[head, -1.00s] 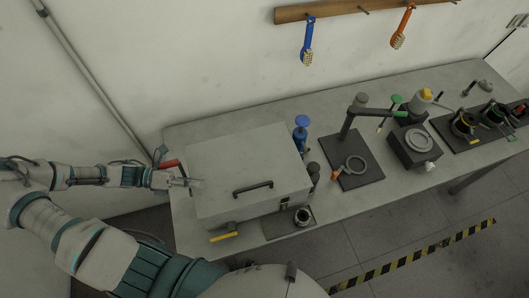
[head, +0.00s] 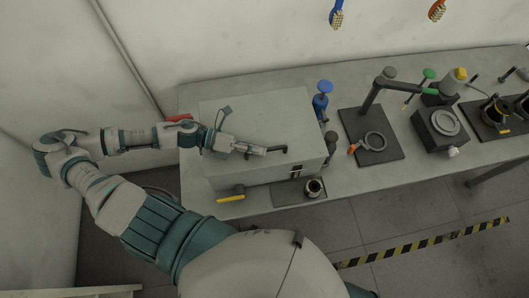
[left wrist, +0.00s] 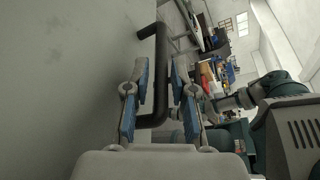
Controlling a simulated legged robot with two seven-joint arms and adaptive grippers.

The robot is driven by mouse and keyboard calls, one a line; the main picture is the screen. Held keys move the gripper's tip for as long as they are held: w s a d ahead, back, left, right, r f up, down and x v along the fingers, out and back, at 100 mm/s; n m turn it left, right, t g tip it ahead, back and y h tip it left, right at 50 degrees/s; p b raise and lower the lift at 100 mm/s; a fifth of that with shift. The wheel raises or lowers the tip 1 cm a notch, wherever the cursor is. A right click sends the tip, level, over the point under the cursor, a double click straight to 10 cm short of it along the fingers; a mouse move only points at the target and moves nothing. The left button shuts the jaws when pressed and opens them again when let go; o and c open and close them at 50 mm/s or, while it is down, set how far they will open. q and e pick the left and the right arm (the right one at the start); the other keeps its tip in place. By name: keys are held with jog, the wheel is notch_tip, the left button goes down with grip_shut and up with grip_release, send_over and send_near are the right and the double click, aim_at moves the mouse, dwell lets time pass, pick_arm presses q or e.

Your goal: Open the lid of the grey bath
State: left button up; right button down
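The grey bath (head: 262,113) is a box on the bench with its flat lid down. Its black bar handle (head: 282,150) is on top of the lid, partly hidden by my left gripper. My left gripper (head: 262,151) is over the lid at the handle. In the left wrist view the handle (left wrist: 160,75) lies between the two blue-padded fingers, with a gap visible on each side, so the fingers are open around it. One of my arm's links (left wrist: 275,88) shows at the right of the left wrist view; its end is too small and partly hidden to read.
A yellow-handled tool (head: 231,198) and a small cup (head: 314,187) are in front of the bath. A blue-topped bottle (head: 321,100) stands at its right. A stand with a ring (head: 372,142) and a dark block device (head: 438,130) are further right. A red item (head: 178,118) lies at the bath's left.

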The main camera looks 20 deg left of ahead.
pick_arm(q)
jog(key=shift+x, duration=1.1)
jog(key=shift+w, duration=0.1)
grip_shut()
